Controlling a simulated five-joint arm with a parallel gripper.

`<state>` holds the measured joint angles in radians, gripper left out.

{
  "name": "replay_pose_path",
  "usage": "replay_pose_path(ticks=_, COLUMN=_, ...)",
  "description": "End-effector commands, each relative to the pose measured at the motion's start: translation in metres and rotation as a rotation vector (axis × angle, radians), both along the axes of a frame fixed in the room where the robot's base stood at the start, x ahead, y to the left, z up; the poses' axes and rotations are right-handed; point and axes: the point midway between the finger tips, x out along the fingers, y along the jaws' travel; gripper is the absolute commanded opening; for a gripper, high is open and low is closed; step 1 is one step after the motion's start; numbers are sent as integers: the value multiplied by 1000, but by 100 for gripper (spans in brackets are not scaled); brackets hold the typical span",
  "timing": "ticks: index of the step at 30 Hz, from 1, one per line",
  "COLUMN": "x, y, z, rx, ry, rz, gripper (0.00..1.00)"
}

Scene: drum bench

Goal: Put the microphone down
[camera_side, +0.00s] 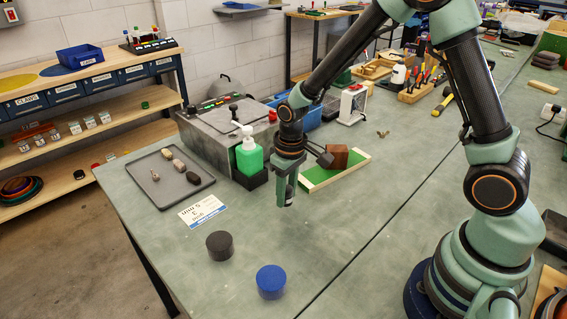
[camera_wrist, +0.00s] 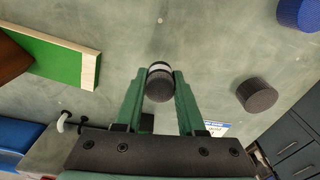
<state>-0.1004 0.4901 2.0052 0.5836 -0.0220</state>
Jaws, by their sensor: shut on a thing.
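My gripper (camera_side: 287,197) points down over the bench (camera_side: 330,215), in front of the green bottle. In the wrist view its two green fingers (camera_wrist: 159,88) are closed on a short dark object with a pale band, which I take to be the microphone (camera_wrist: 160,84). Only its end shows between the fingertips. In the side view the fingers mostly hide it, and I cannot tell whether it touches the bench.
A black cylinder (camera_side: 219,245) and a blue cylinder (camera_side: 270,282) stand at the front. A green board (camera_side: 325,181) with a brown block (camera_side: 337,156) lies behind right. A green pump bottle (camera_side: 249,155) and grey tray (camera_side: 150,194) are left. Bench right of the gripper is bare.

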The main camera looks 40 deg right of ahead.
Motion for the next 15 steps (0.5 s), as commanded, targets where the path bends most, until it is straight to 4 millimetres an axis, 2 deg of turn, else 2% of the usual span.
replay_pose_path(ticks=6, x=-1, y=0, z=-29, rx=-1, ry=5, rz=0, gripper=0)
replay_pose_path(ticks=15, x=0, y=0, z=-34, rx=0, ry=1, rz=0, gripper=0)
